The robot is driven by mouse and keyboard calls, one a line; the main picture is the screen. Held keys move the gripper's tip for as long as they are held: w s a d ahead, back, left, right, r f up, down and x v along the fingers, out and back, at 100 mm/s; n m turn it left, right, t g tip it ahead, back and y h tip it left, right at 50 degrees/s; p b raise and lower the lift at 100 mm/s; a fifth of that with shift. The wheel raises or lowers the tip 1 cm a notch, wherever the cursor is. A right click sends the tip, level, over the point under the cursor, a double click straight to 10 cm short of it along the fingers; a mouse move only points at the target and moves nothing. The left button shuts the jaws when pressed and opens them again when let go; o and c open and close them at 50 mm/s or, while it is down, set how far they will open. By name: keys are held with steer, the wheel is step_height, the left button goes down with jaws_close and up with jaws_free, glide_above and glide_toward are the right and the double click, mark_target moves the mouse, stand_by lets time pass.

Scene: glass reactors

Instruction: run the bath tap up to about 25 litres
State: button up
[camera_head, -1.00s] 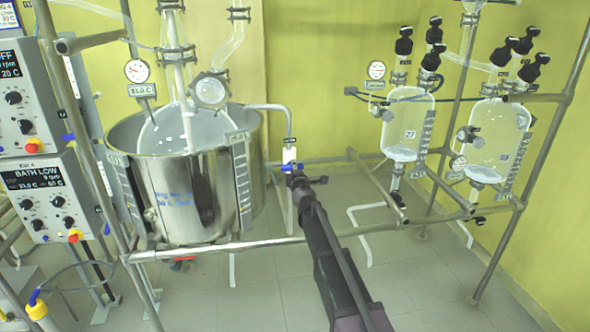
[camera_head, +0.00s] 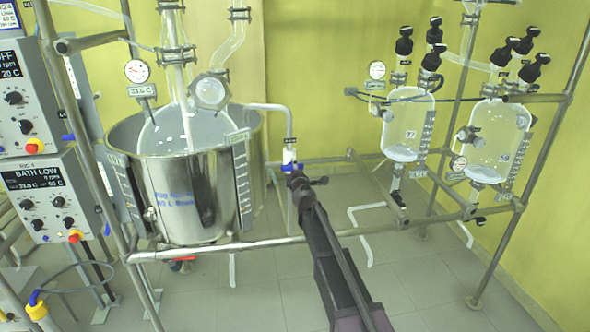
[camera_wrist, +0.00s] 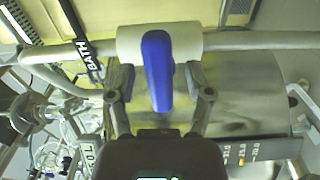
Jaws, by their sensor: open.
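In the wrist view the blue lever (camera_wrist: 157,70) hangs from the white valve body (camera_wrist: 190,40). My gripper (camera_wrist: 160,88) is open, with one finger on each side of the lever and gaps between. A level scale (camera_head: 241,180) is on the bath's right side; its reading is too small to tell. No water stream can be made out.
A steel rail (camera_head: 230,247) crosses in front of the bath. A control box (camera_head: 38,195) reading BATH LOW is at left. Two glass vessels (camera_head: 409,130) (camera_head: 497,135) hang on a frame at right. The floor between is mostly clear.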

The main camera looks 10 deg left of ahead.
steer(key=v, duration=1.2)
steer(key=shift+d, duration=0.1)
steer(key=s+d+f+m+g+h+p, duration=0.25)
steer(key=s+d+m+h, duration=0.25)
steer(key=d+m, duration=0.5)
steer(key=s+d+f+m+g+h+p, duration=0.2)
steer(key=s+d+m+g+h+p, duration=0.25)
steer(key=d, duration=0.85)
steer(key=s+f+m+g+y+p, duration=0.1)
steer(key=s+g, duration=0.4)
steer(key=s, duration=0.5)
steer(key=s+f+m+g+y+p, duration=0.2)
steer(key=s+m+g, duration=0.3)
steer(key=s, duration=0.5)
steer(key=shift+d+f+y, duration=0.5)
steer(key=shift+y, duration=0.25)
steer(key=shift+m, duration=0.25)
